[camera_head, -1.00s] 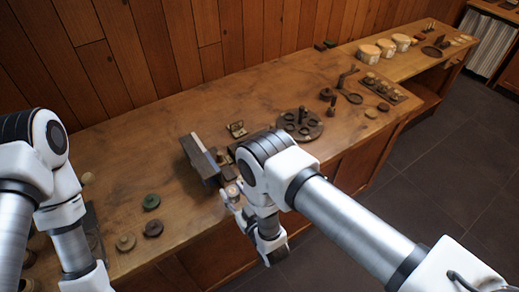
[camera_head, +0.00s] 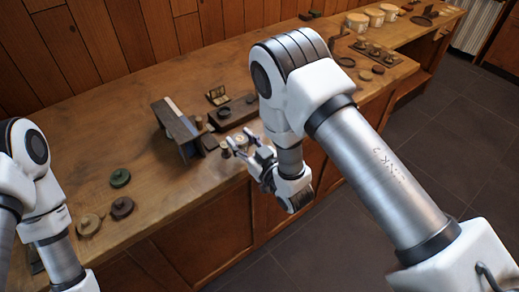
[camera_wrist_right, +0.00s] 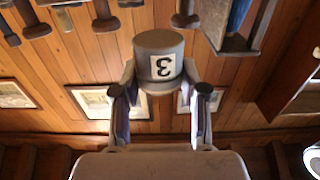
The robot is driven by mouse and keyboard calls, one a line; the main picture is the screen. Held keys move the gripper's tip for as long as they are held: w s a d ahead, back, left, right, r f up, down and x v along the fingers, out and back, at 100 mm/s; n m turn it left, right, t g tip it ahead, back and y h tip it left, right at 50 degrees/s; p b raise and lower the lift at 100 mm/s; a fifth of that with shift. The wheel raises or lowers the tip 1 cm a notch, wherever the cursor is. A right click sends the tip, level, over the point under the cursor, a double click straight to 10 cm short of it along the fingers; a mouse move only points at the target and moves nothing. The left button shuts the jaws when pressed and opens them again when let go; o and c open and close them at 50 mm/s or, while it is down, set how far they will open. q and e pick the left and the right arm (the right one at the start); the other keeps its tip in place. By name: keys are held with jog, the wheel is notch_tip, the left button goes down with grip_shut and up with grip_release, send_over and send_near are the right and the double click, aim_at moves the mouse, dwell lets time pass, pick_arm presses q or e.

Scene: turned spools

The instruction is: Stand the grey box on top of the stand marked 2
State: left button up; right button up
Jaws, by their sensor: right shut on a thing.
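My right gripper (camera_head: 247,147) is near the front edge of the bench. In the right wrist view, which looks upside down, its two fingers (camera_wrist_right: 159,92) are shut on a grey round piece (camera_wrist_right: 158,42) with a white label marked 3. The piece's light top shows faintly at the fingertips in the head view (camera_head: 240,141). I cannot tell whether this piece is the grey box. No mark 2 is readable in either view. My left arm shows at the left, but its gripper is out of the picture.
A dark upright board (camera_head: 174,122) stands left of the right gripper. A green disc (camera_head: 120,177), a dark disc (camera_head: 122,207) and a tan spool (camera_head: 88,223) stand at the left. The bench between them and the board is clear.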

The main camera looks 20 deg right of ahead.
jog(key=w+d, duration=0.1)
jog(key=d, duration=0.3)
jog(key=w+d, duration=0.1)
jog(key=shift+w+d+f+b, duration=0.3)
jog(key=shift+d, duration=0.1)
notch_tip(320, 180, down, 4)
jog(key=b, duration=0.2)
jog(key=shift+r+b, duration=0.15)
jog(key=shift+b, duration=0.2)
jog(key=shift+w, duration=0.1)
jog(key=o, duration=0.7)
jog(key=shift+o, duration=1.2)
